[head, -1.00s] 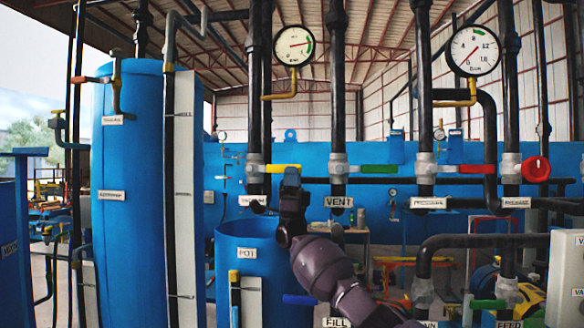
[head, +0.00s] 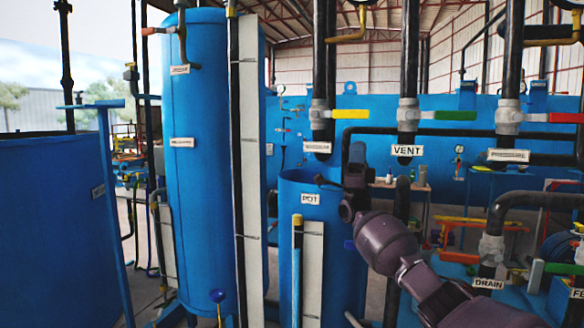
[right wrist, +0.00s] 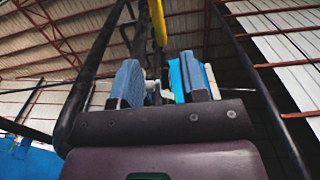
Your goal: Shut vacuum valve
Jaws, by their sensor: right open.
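A valve with a yellow lever (head: 362,114) sits on a black vertical pipe in the head view. Its lever points level to the right, across the pipe. The label (head: 317,147) beneath it is too blurred to read surely, so I cannot confirm that it is the vacuum valve. My right gripper (head: 356,160) is just below the lever and right of the label, pointing up. In the right wrist view its two blue-padded fingers (right wrist: 160,82) stand apart, with a small grey part showing between them. I cannot tell whether it touches the valve. My left gripper is out of view.
The VENT valve with a green lever (head: 447,115) and a red-lever valve (head: 552,118) stand to the right. The blue pot (head: 340,207) is below and behind my right gripper. A tall blue tank (head: 205,160) stands left.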

